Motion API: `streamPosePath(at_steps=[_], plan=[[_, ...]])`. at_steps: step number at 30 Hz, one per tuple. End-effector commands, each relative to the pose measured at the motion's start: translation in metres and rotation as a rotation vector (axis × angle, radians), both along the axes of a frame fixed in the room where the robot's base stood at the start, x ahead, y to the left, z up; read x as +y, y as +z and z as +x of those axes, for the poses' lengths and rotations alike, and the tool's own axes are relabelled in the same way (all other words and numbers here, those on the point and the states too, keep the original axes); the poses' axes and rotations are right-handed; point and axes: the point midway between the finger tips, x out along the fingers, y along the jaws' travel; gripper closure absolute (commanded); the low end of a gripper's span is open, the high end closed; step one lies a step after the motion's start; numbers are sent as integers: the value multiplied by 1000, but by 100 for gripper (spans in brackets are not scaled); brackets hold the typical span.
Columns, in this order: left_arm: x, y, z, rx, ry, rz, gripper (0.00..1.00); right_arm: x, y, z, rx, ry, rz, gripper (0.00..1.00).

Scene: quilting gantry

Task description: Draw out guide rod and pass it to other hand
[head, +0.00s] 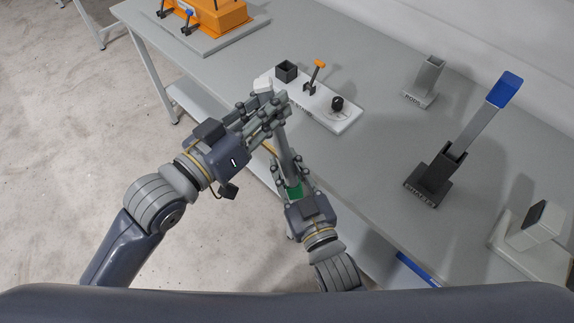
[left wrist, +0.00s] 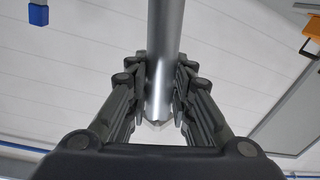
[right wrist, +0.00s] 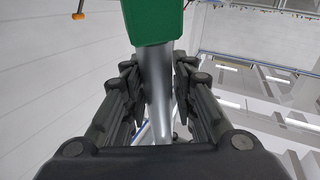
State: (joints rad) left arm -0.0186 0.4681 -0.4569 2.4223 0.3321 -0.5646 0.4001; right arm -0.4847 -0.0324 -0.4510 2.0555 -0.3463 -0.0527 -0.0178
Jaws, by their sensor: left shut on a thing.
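The guide rod is a grey metal rod (head: 285,145) with a green end (head: 294,191). My left gripper (head: 273,112) is shut on the grey shaft near its far end; the shaft also runs between its fingers in the left wrist view (left wrist: 164,60). My right gripper (head: 290,175) is by the green end, with its fingers on both sides of the rod. In the right wrist view the shaft (right wrist: 156,95) lies between its fingers with a small gap showing, and the green end (right wrist: 152,20) is at the top.
A white base (head: 335,122) with a black square socket (head: 286,71), an orange-topped piece (head: 318,68) and a black knob (head: 337,103) lies behind. Right of it stand a grey holder (head: 425,82) and a dark holder (head: 430,178) with a blue-ended bar (head: 484,118). A white device (head: 530,235) is far right.

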Motion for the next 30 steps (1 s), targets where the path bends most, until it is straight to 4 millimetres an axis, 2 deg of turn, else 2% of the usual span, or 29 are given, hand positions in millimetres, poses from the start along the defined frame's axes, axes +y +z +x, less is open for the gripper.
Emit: streamPosePath(at_steps=[1, 2, 4, 5, 8, 20, 23, 30], plan=[[0, 1, 0, -1, 0, -2, 100, 0, 0, 0, 0, 0, 0, 95], [0, 1, 0, -1, 0, -2, 100, 0, 0, 0, 0, 0, 0, 100], [0, 1, 0, -2, 0, -3, 100, 1, 0, 0, 0, 1, 0, 100], [0, 1, 0, -2, -1, -3, 77, 1, 1, 0, -3, 1, 1, 100], [0, 1, 0, -2, -1, -3, 55, 1, 1, 0, -3, 1, 1, 100], [0, -2, -2, 1, -5, 8, 55, 0, 1, 0, -2, 0, 1, 100], [1, -10, -6, 3, -17, 34, 55, 0, 1, 0, -3, 0, 1, 100], [9, -42, -27, 28, -71, 125, 55, 0, 1, 0, -3, 0, 1, 100]])
